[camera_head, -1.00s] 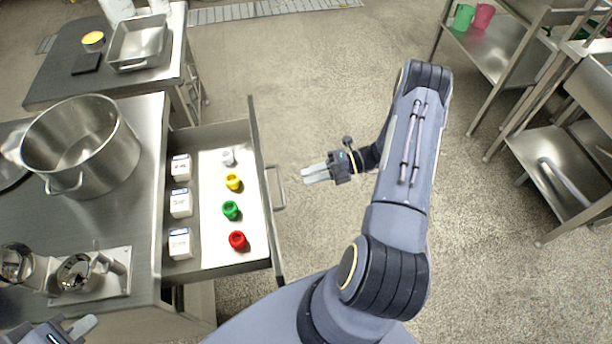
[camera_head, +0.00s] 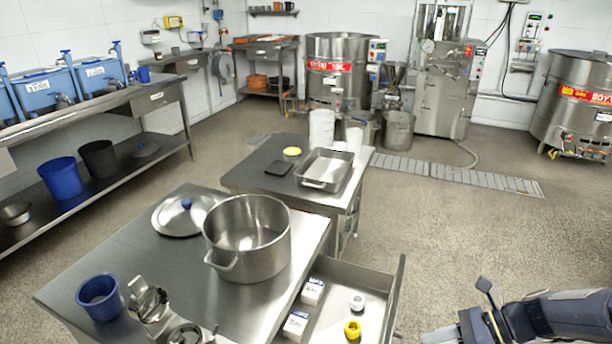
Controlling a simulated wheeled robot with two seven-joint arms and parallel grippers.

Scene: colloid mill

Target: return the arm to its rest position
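My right arm comes in from the lower right edge. Its gripper (camera_head: 441,336) hangs over the floor, to the right of the open drawer and apart from it. Only a pale finger part shows at the bottom edge, so I cannot tell if it is open or shut. I see nothing held in the part that shows. My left gripper is out of view.
The open drawer (camera_head: 395,300) holds white boxes (camera_head: 313,291), a white knob-like piece (camera_head: 357,302) and a yellow one (camera_head: 352,330). A pot (camera_head: 247,238) stands on the steel table (camera_head: 150,255). The floor (camera_head: 470,240) beyond my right gripper is clear.

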